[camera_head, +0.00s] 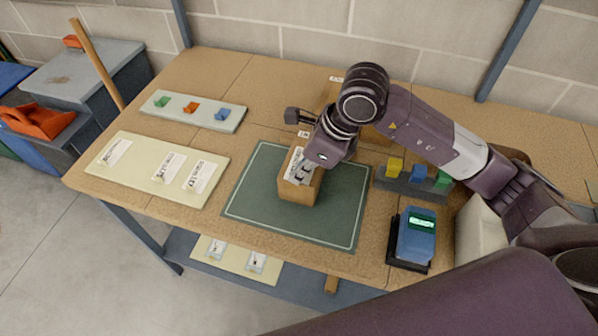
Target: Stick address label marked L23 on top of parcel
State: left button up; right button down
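The parcel (302,193) is a small brown box on the dark green mat (259,201). A white label (292,164) shows on its top, partly covered by my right gripper; its marking is too small to read. My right gripper (304,169) points down at the parcel's top, its fingers at the label. Whether the fingers are shut on the label or only touch it is unclear. Three white labels with dark print lie on the cream sheet (140,176) at left: one at its left end (115,152) and two (168,167) (199,176) towards the right. My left gripper is out of view.
A pale board (176,121) with green, orange and blue pieces lies behind the cream sheet. A blue device (417,238) with a lit green display stands right of the mat. A grey holder (411,186) with coloured blocks and a brown box (369,133) stand near my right arm.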

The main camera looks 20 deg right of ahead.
jog(key=shift+f, duration=0.15)
jog(key=c, duration=2.1)
grip_release()
jog(key=shift+o, duration=0.3)
jog(key=o, duration=0.3)
jog(key=shift+r+p, duration=1.8)
jog(key=shift+r, duration=1.8)
